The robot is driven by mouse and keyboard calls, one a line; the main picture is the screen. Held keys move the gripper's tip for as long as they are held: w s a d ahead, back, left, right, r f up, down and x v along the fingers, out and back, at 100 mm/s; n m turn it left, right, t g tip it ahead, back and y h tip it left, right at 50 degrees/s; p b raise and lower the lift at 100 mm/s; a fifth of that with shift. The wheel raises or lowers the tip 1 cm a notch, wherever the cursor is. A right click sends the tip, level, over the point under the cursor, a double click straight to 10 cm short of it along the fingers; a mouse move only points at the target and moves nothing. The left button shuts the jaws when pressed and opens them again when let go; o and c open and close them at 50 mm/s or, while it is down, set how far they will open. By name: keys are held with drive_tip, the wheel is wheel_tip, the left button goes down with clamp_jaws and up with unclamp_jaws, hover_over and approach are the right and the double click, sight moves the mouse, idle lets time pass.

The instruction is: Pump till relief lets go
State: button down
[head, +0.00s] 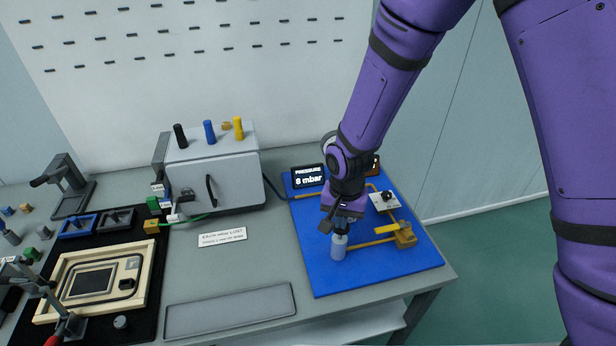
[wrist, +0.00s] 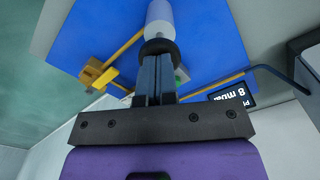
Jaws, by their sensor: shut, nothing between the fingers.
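A light grey cylindrical pump (head: 339,247) stands on the blue panel (head: 325,276). It also shows in the wrist view (wrist: 160,20), with a dark round knob (wrist: 158,47) at its top. My gripper (head: 342,229) is shut above the pump, with its fingertips at the knob; I cannot tell whether they touch it. A pressure display (head: 308,176) at the back of the panel reads 8 mbar. A brass block with a yellow lever (head: 404,236) sits right of the pump, joined to it by a brass pipe. A white plate with a black knob (head: 387,199) lies behind it.
A grey box (head: 215,170) with a handle and coloured knobs stands left of the panel. An empty grey tray (head: 230,311) lies at the front. A wooden frame (head: 98,285) is on a black mat at left. The table's right edge is close to the panel.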

drive_tip(key=shift+f, duration=0.9)
drive_tip(key=shift+r, duration=3.15)
drive_tip(key=shift+f, duration=0.1)
drive_tip(key=shift+f, duration=3.1)
drive_tip(key=shift+r, duration=3.2)
drive_tip(key=shift+f, duration=0.1)
